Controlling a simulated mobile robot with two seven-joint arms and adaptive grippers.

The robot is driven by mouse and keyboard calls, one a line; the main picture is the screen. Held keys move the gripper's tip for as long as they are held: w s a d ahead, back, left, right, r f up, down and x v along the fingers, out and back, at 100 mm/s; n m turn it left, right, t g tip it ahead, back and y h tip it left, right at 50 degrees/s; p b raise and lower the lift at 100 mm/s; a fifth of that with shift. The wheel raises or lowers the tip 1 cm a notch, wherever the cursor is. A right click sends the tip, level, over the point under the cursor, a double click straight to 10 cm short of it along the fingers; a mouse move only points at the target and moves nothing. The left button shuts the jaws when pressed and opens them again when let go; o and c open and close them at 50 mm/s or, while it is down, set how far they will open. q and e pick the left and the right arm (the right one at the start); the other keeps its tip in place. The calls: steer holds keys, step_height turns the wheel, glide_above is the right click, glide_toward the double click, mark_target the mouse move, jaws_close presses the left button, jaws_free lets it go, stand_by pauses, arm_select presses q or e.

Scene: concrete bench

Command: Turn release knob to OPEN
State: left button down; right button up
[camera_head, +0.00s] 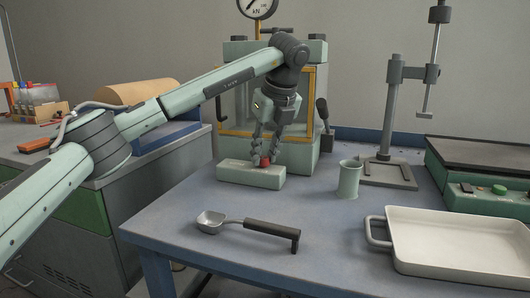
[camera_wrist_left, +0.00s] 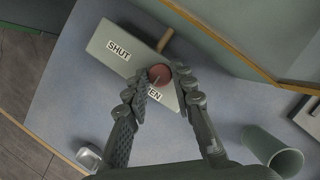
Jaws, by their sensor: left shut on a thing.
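The release knob (camera_wrist_left: 159,75) is a round red knob on top of a pale green block. The block (camera_head: 240,176) lies on the blue bench in front of the press. In the left wrist view the block (camera_wrist_left: 116,58) bears a "SHUT" label and a second label of which "EN" shows; the rest is hidden by a finger. My left gripper (camera_head: 266,158) points down over the block, shut on the red knob, with one finger on each side. The knob also shows in the head view (camera_head: 265,162). My right gripper is in neither view.
A green cup (camera_head: 348,180) stands right of the block, near a metal stand (camera_head: 387,168). A scoop (camera_head: 248,226) with a dark handle lies in front. A white tray (camera_head: 382,243) is at the front right. The press (camera_head: 300,150) stands behind the block.

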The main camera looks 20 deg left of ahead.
arm_select(q)
steer(key=c, duration=1.3)
jaws_free()
steer(key=v, duration=1.2)
steer(key=shift+w+r, duration=0.1)
